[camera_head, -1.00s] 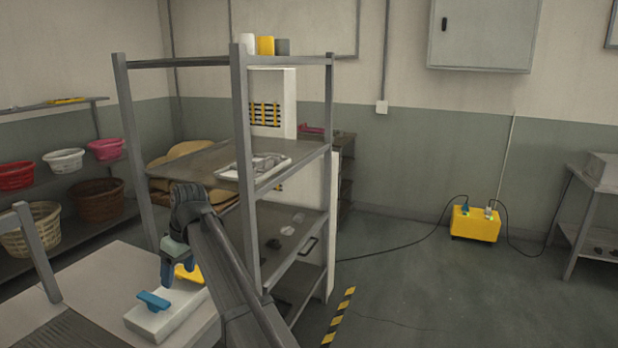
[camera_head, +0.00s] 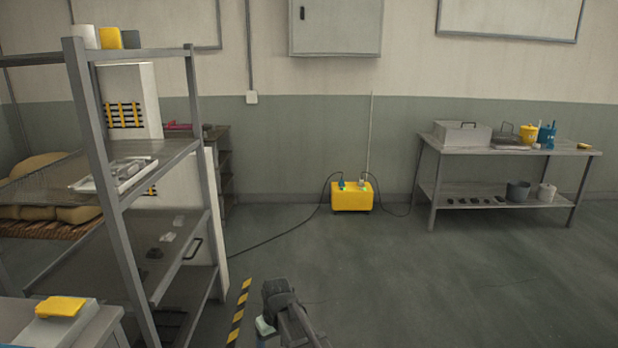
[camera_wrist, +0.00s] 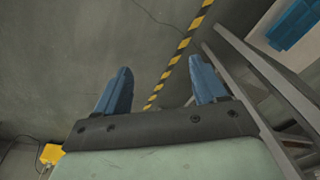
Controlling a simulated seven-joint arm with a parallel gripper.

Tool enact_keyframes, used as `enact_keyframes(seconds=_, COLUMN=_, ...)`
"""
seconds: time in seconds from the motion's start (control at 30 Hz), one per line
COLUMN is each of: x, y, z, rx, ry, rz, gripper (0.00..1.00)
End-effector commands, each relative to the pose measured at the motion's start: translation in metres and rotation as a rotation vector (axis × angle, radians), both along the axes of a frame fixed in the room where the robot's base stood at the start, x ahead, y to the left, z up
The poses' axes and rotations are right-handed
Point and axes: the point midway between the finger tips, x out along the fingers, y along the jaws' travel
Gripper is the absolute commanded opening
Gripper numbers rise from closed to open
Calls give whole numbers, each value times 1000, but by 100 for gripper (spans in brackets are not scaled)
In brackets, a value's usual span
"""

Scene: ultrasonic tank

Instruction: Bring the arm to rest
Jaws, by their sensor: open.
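My gripper shows in the wrist view (camera_wrist: 160,92) with its two blue fingers spread apart. Nothing is between them, only the grey floor and a striped floor line beyond. In the head view my arm (camera_head: 288,312) is at the bottom middle, low in front of the open floor, right of the metal shelf rack. The fingers themselves are below the picture edge or hidden there.
The metal shelf rack (camera_head: 93,150) stands close on the left. A yellow-black floor stripe (camera_head: 239,312) runs beside my arm. A yellow power box (camera_head: 351,198) with cables sits by the wall. A workbench (camera_head: 470,148) stands at the right. Open floor lies between.

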Motion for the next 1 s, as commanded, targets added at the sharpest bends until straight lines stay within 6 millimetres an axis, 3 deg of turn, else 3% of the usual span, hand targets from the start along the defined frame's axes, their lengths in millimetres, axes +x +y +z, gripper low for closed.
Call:
enact_keyframes(seconds=0.03, x=-8, y=-29, z=-13, rx=-8, ry=8, rz=-49, gripper=71)
enact_keyframes(seconds=0.2, x=-23, y=-108, z=-48, rx=-34, ry=23, rz=-208, gripper=71)
enact_keyframes(seconds=0.4, x=-54, y=-188, z=-82, rx=-61, ry=41, rz=-381, gripper=71)
enact_keyframes(seconds=0.5, x=-68, y=-216, z=-94, rx=-72, ry=48, rz=-448, gripper=71)
enact_keyframes(seconds=0.83, x=-112, y=-281, z=-119, rx=-96, ry=67, rz=-611, gripper=71)
enact_keyframes(seconds=1.0, x=-128, y=-278, z=-144, rx=-110, ry=115, rz=-603, gripper=71)
